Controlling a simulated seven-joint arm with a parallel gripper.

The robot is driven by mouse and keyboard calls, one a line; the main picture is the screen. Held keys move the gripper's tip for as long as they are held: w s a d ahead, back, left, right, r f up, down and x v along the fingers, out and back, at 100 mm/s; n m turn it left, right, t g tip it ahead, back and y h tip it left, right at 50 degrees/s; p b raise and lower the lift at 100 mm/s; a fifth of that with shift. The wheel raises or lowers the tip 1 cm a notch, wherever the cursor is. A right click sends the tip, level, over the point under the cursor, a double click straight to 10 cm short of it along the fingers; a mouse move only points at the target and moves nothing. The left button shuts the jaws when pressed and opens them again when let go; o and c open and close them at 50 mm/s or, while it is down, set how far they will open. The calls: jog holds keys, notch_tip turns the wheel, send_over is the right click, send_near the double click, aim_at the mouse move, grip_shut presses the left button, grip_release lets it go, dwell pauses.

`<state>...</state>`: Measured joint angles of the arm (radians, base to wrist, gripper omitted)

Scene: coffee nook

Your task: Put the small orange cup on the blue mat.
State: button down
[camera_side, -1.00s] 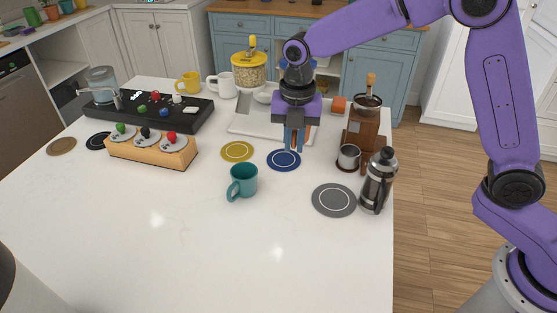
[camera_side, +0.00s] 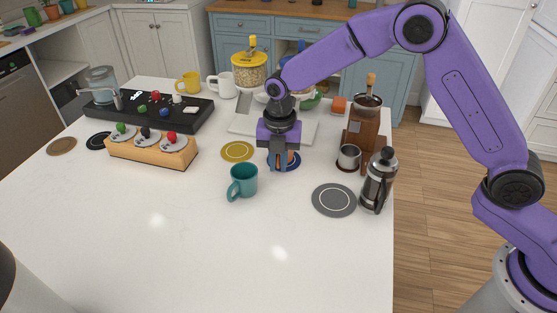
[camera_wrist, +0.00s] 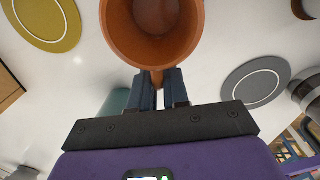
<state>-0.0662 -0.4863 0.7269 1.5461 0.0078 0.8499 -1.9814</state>
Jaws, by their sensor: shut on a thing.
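The small orange cup (camera_wrist: 118,28) fills the top middle of the wrist view, its open mouth facing the camera. My gripper (camera_wrist: 160,82) is shut on the cup's handle. In the side view the gripper (camera_side: 284,166) hangs low at the blue mat (camera_side: 298,162), and the orange cup (camera_side: 291,155) shows only as a small patch behind the fingers. The blue mat is partly covered by my gripper and the cup. It does not show in the wrist view. I cannot tell whether the cup touches the mat.
A teal mug (camera_side: 243,181) stands close in front and left. A yellow mat (camera_side: 237,151) lies left, a grey mat (camera_side: 334,200) front right. A coffee grinder (camera_side: 365,136), metal cup (camera_side: 348,157) and French press (camera_side: 378,182) stand right. The front counter is clear.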

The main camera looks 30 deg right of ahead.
jog(key=shift+f, duration=0.15)
jog(key=c, duration=1.1)
grip_release()
notch_tip(320, 180, up, 11)
jog(key=shift+r, duration=0.2)
jog(key=shift+s+r, duration=0.1)
jog(key=shift+r, duration=0.35)
jog(key=shift+d, duration=0.1)
